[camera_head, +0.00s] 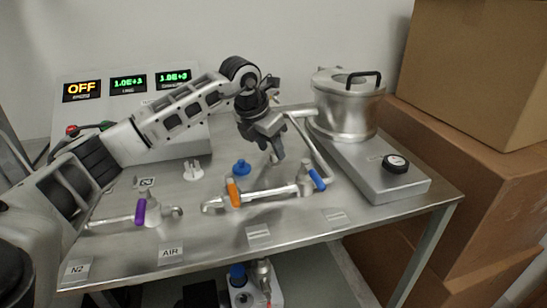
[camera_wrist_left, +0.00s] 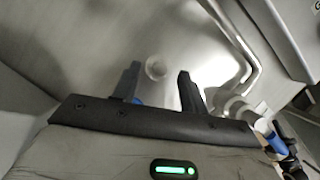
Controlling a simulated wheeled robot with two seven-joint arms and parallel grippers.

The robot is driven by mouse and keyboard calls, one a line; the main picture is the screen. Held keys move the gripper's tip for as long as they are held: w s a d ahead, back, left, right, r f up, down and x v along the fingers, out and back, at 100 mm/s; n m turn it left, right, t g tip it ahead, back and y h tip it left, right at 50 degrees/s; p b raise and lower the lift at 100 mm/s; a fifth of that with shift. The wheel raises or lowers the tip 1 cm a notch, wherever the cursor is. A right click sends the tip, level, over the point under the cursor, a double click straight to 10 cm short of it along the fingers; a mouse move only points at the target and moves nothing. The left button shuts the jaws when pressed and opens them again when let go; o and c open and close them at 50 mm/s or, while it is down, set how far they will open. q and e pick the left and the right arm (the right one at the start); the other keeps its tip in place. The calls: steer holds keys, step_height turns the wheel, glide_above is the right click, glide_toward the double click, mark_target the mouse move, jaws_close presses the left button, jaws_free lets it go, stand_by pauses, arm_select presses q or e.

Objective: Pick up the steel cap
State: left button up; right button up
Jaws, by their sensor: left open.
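A small round steel-coloured piece, which looks like the steel cap (camera_wrist_left: 155,68), lies on the metal table top in the left wrist view. It appears between my left gripper's fingers, near their tips. I cannot make it out in the head view, where the gripper covers that spot. My left gripper (camera_head: 277,156) points down over the table, left of the steel pot; its two spread fingers also show in the left wrist view (camera_wrist_left: 158,76). It is open, with nothing clasped. My right gripper is not in view.
A steel pot (camera_head: 345,105) with a black handle stands on a grey plate with a black knob (camera_head: 395,163). Steel pipes with an orange valve handle (camera_head: 233,192), a blue one (camera_head: 316,179) and a purple one (camera_head: 140,211) lie around. A blue fitting (camera_head: 241,168) stands nearby.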

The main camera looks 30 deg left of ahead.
arm_select(q)
steer(key=shift+x, duration=0.85)
jaws_close()
steer(key=shift+r, duration=0.15)
